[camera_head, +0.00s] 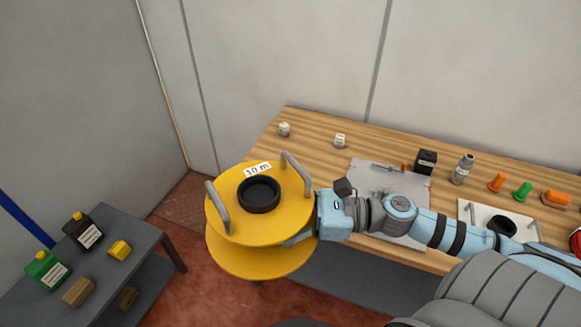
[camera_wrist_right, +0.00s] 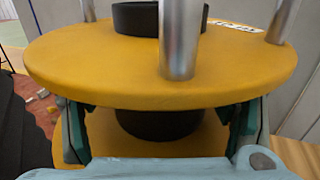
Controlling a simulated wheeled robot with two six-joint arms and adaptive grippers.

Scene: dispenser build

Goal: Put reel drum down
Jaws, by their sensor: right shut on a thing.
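The reel drum (camera_head: 238,208) has two yellow discs, a black hub ring (camera_head: 259,194), two grey handles and a "10 m" label on top. It is upright, near the left front of the wooden workbench. My right gripper (camera_head: 314,230) reaches it from the right and is shut on it. In the right wrist view the yellow upper disc (camera_wrist_right: 110,65) fills the middle. The right gripper's fingers (camera_wrist_right: 160,122) sit under that disc, one on each side of the black core. The drum's underside is hidden. My left gripper is not in view.
The workbench (camera_head: 310,125) carries a grey plate (camera_head: 370,172), a black box (camera_head: 426,161), a grey bottle (camera_head: 463,168) and small coloured parts. A dark side table (camera_head: 130,232) at left holds bottles and blocks. Red floor lies between them.

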